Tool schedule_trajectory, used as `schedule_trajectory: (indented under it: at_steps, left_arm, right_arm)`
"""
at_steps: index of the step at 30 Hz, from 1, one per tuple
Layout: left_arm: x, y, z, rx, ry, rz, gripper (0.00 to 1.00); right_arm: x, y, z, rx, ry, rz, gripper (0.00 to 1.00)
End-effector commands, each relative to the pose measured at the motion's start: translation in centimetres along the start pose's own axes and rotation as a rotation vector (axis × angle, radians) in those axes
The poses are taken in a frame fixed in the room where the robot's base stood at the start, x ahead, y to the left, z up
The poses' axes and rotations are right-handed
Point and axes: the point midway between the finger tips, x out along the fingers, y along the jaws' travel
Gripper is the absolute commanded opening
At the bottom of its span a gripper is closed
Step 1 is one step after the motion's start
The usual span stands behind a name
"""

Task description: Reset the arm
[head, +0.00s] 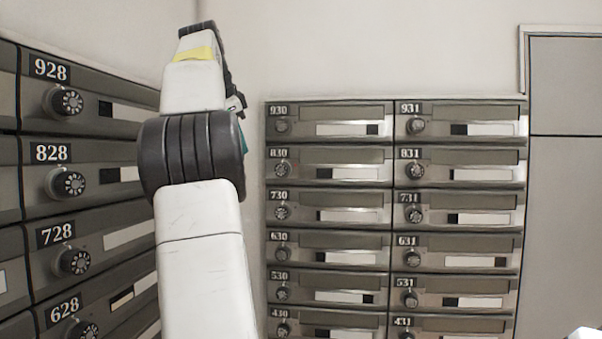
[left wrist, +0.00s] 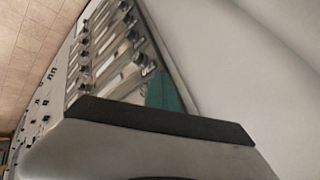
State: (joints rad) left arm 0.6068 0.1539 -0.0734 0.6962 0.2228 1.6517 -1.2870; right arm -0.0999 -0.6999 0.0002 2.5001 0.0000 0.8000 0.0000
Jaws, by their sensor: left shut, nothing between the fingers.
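My left arm rises from the bottom of the head view, white with a broad black joint, in front of the corner between two mailbox banks. My left gripper (head: 237,104) is mostly hidden behind the arm; only a small part shows at its right side. It is shut with nothing in it and touches no mailbox that I can see. The left wrist view is tilted, with a pale part of my own arm and a black edge filling its lower part.
A mailbox bank (head: 92,139) runs along the left, close to my left arm. Another bank (head: 328,234) stands on the back wall, its boxes shut. A grey door or panel (head: 566,210) is at the right. The wall (head: 380,50) above the back bank is bare.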

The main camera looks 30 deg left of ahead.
Motion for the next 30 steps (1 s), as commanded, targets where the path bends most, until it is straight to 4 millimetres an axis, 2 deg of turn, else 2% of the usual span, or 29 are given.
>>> schedule_trajectory:
  at_steps: [7,11,14,17,21,26,30]
  left_arm:
    - [0.1,0.7,-0.6,-0.016,0.007,0.007,0.00]
    - [0.9,3.5,-2.2,-0.087,0.026,0.034,0.00]
    - [2.1,7.2,-3.8,-0.173,0.042,0.067,0.00]
    - [3.5,11.8,-4.9,-0.262,0.051,0.099,0.00]
    - [5.7,19.1,-5.3,-0.373,0.055,0.146,0.00]
    - [8.4,28.3,-4.2,-0.484,0.049,0.195,0.00]
    - [10.8,36.4,-1.8,-0.566,0.038,0.233,0.00]
  right_arm:
    - [0.0,0.0,0.0,0.000,0.000,0.000,0.66]
    - [0.0,0.0,0.0,0.000,0.000,0.000,0.66]
    - [0.0,0.0,0.0,0.000,0.000,0.000,0.66]
    - [0.0,0.0,0.0,0.000,0.000,0.000,0.66]
    - [0.0,0.0,0.0,0.000,0.000,0.000,0.66]
    - [0.0,0.0,0.0,0.000,0.000,0.000,0.66]
    - [0.0,0.0,0.0,0.000,0.000,0.000,0.66]
